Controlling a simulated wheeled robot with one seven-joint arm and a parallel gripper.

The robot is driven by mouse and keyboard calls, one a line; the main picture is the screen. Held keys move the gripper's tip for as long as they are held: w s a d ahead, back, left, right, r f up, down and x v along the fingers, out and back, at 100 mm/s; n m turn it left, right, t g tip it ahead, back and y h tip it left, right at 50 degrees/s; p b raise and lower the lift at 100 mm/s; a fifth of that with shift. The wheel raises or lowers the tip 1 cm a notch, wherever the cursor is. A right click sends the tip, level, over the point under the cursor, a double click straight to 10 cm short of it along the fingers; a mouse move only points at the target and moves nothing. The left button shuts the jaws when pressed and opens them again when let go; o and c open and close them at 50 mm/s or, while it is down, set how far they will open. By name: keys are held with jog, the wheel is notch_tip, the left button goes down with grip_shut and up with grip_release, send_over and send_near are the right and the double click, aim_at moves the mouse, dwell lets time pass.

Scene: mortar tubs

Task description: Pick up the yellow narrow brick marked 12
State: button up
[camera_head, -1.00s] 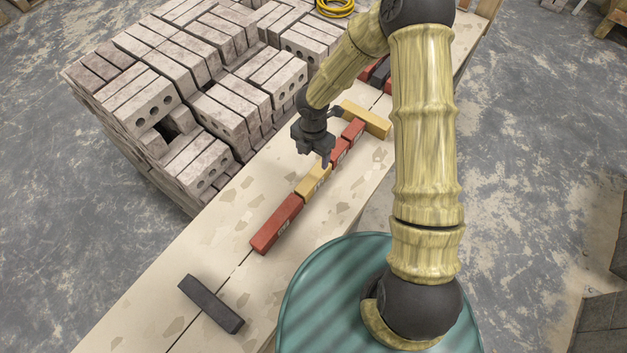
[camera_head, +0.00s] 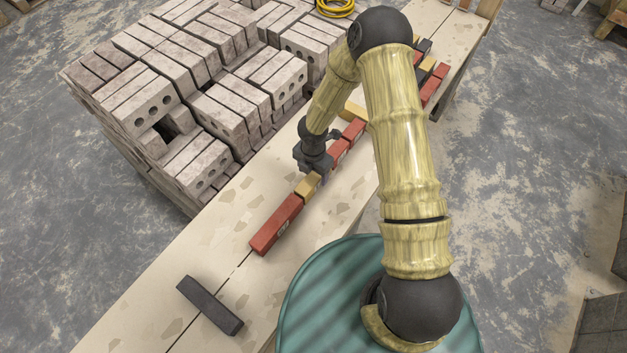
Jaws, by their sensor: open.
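A narrow yellow brick (camera_head: 308,186) lies on the plank bench in a row of bricks, between a long red brick (camera_head: 276,225) at the near left and shorter red bricks (camera_head: 340,150) at the far right. The mark on it cannot be read in this view. My gripper (camera_head: 320,176) points down at the far end of this yellow brick and covers part of it. It is open. I cannot tell whether its fingers touch the brick. Another yellow brick (camera_head: 353,111) lies crosswise behind, partly hidden by my arm.
A dark brick (camera_head: 210,305) lies alone on the near part of the bench (camera_head: 150,285). Stacked pale bricks (camera_head: 215,110) stand close along the left. More red, dark and yellow bricks (camera_head: 430,88) lie at the far right. A yellow hose coil (camera_head: 335,8) is at the back.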

aim_at(313, 176)
notch_tip(313, 176, down, 5)
jog(key=shift+s+r, duration=0.1)
jog(key=shift+r, duration=0.1)
dwell(0.4)
grip_shut()
jog(key=shift+r, duration=0.15)
notch_tip(313, 176, up, 10)
jog(key=shift+f+p, duration=0.1)
jog(key=shift+p, duration=0.3)
dwell(0.6)
